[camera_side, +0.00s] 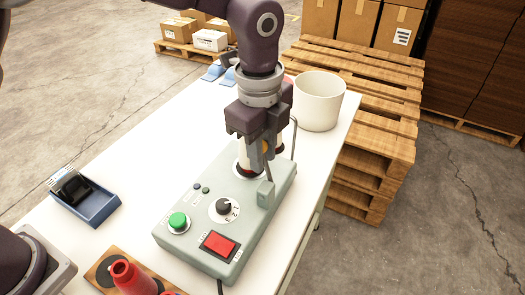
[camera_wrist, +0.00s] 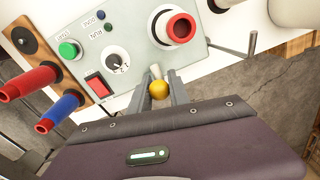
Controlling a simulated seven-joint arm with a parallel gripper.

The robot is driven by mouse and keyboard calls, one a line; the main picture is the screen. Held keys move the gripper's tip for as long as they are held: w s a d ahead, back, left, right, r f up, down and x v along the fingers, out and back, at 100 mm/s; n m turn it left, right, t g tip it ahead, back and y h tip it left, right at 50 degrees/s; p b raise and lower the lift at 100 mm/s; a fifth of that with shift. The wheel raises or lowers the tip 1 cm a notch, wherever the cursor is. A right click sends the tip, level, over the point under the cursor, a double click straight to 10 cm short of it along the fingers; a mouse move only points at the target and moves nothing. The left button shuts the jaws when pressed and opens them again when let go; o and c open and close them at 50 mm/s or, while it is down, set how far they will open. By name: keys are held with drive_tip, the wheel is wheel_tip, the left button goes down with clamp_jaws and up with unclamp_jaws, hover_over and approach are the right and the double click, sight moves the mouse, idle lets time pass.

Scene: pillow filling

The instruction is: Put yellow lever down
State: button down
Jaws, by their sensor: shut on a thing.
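The grey-green control box (camera_side: 190,243) lies on the white table. The yellow lever's round knob (camera_wrist: 157,87) sits between my fingers in the wrist view; in the side view only a sliver of yellow (camera_side: 266,147) shows. My gripper (camera_side: 262,152) is shut on this knob, above the far right part of the box. The lever's shaft is mostly hidden, so I cannot tell its angle exactly. The fingers (camera_wrist: 160,93) flank the knob in the wrist view.
The box carries a green button (camera_side: 178,221), a dial (camera_side: 223,208), a red switch (camera_side: 219,245) and a red-ringed white cylinder (camera_wrist: 175,27) close to my gripper. A thin metal rod (camera_side: 295,136) stands beside the gripper. A white bucket (camera_side: 318,101) stands behind; a blue tray (camera_side: 96,208) lies left.

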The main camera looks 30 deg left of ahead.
idle(0.4)
drive_tip(key=shift+a+f+h, duration=0.25)
drive_tip(key=shift+a+h, duration=0.5)
drive_tip(key=shift+h, duration=0.25)
drive_tip(key=shift+a+f+h, duration=0.2)
drive_tip(key=shift+a+h, duration=0.1)
drive_tip(key=shift+h, duration=0.35)
drive_tip(key=shift+a+f+h, duration=0.2)
drive_tip(key=shift+a+h, duration=0.1)
drive_tip(key=shift+h, duration=0.35)
drive_tip(key=c, duration=1.2)
unclamp_jaws()
drive_tip(key=shift+c, duration=0.2)
